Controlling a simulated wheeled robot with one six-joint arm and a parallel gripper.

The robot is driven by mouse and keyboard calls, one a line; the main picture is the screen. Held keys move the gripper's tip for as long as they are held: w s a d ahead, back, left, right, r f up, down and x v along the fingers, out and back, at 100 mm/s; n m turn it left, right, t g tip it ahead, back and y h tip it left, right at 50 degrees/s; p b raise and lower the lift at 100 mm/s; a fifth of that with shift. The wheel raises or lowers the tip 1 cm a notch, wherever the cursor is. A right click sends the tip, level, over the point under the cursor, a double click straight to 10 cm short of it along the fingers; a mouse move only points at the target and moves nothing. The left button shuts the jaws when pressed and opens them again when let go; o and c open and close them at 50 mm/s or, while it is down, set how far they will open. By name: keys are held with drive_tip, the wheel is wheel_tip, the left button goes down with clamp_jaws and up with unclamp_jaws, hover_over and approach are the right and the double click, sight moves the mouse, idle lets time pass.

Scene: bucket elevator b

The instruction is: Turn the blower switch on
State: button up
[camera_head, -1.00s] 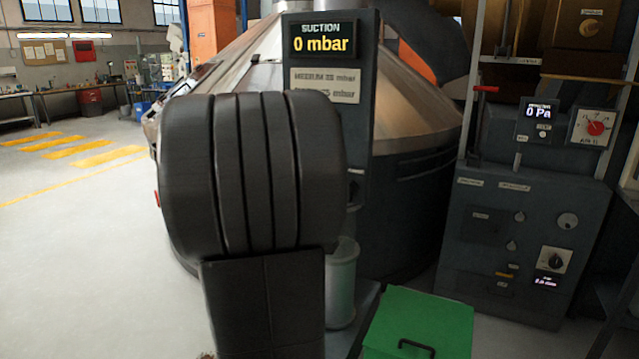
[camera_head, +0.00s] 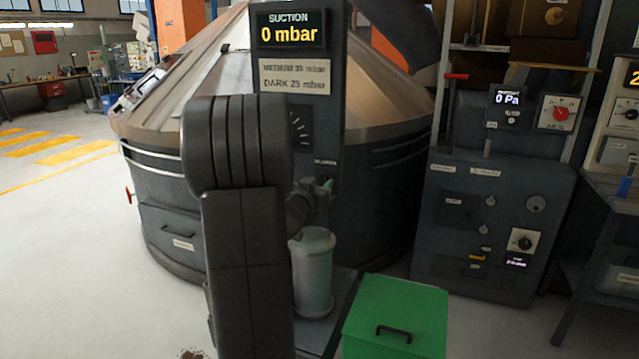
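The dark suction panel (camera_head: 297,100) stands in the middle, with a yellow "0 mbar" display (camera_head: 290,34) at its top. A dial with white marks (camera_head: 300,128) shows lower down, partly covered by my dark arm. A small label (camera_head: 325,162), too small to read surely, sits near the panel's bottom right. Below it is a dark rounded part (camera_head: 305,205) with a small greenish tip beside it. I cannot tell whether this is my gripper or a fitting at the panel. My gripper's fingers are not clearly seen, and the blower switch cannot be made out surely.
A pale canister (camera_head: 313,272) stands below the panel, and a green lidded box (camera_head: 396,318) at the front. A large metal cone-topped drum (camera_head: 385,165) is behind. A grey control cabinet (camera_head: 480,255) with knobs stands right. Open floor lies left.

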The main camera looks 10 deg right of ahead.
drive_tip(key=shift+w+d, duration=0.2)
drive_tip(key=shift+w, duration=0.1)
clamp_jaws()
